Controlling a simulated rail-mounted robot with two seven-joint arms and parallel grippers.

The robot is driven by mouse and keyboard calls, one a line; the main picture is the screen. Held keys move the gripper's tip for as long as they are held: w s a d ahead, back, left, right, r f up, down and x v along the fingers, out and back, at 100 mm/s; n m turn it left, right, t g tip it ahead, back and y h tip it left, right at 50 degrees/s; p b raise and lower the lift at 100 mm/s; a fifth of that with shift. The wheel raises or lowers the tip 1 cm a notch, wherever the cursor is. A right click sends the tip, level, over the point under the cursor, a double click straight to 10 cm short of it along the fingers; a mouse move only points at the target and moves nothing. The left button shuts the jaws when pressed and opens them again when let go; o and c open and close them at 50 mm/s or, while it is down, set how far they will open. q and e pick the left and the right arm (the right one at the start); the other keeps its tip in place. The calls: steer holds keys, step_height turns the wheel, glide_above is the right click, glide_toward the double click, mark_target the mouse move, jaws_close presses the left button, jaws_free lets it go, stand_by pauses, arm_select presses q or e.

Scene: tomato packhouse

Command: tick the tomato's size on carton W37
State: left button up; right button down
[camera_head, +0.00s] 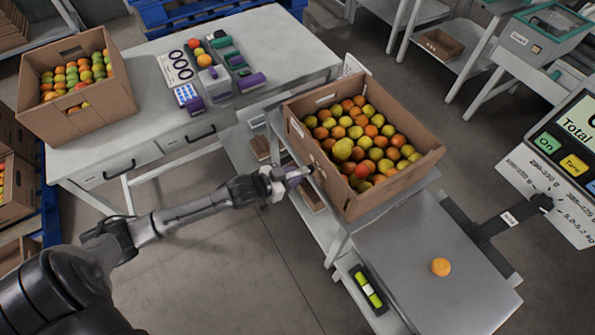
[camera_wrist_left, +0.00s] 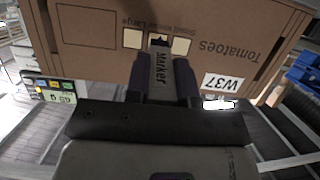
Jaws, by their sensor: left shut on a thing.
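Carton W37 (camera_wrist_left: 95,22) fills the top of the left wrist view, with its white W37 label (camera_wrist_left: 222,82) and upside-down print. A row of pale tick boxes, including one left (camera_wrist_left: 132,39) and one right (camera_wrist_left: 181,46), lies under the size words. My left gripper (camera_wrist_left: 160,86) is shut on a marker (camera_wrist_left: 159,68). The marker's dark tip overlaps the middle box and hides part of it; I cannot tell whether it touches. In the head view my left gripper (camera_head: 287,177) is beside the full carton (camera_head: 307,152). An orange tomato (camera_head: 441,266) lies on the scale plate (camera_head: 400,250).
The scale display (camera_head: 577,122) is cut off at the right edge. A table (camera_head: 270,45) at the back holds another full carton (camera_head: 105,118) and several small tools. Floor is open in front of the table.

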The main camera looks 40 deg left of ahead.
arm_select(q)
steer(key=s+p, duration=0.1)
steer(key=s+a+p, duration=0.1)
steer(key=s, duration=0.2)
steer(key=shift+s+a+p, duration=0.1)
steer(key=shift+a+p, duration=0.15)
steer(key=shift+p, duration=0.15)
stand_by(0.9)
